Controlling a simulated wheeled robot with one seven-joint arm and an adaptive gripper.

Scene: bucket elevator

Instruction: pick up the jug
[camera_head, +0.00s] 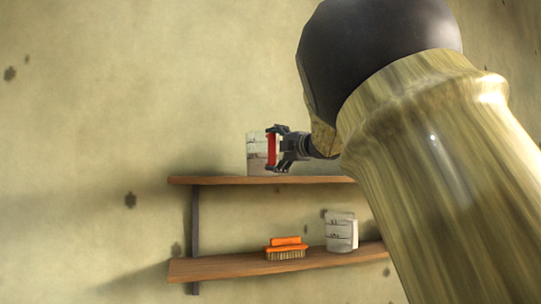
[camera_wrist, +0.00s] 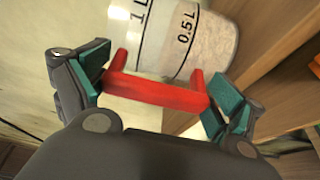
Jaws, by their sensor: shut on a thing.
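The jug (camera_head: 257,153) is a clear measuring jug with a red handle, at the top shelf near its left part. In the wrist view the jug (camera_wrist: 180,30) shows black marks reading 1 L and 0.5 L. Its red handle (camera_wrist: 155,92) lies between the teal pads of my gripper (camera_wrist: 158,95). My gripper (camera_head: 275,148) reaches in from the right and is shut on the handle. In the head view the jug looks upright, with its base at the shelf surface. I cannot tell whether it touches the shelf.
The upper shelf (camera_head: 215,180) is wooden and fixed to a stained wall. The lower shelf (camera_head: 215,268) holds an orange brush (camera_head: 287,249) and a pale grey-white container (camera_head: 341,232). My own arm hides the right ends of both shelves.

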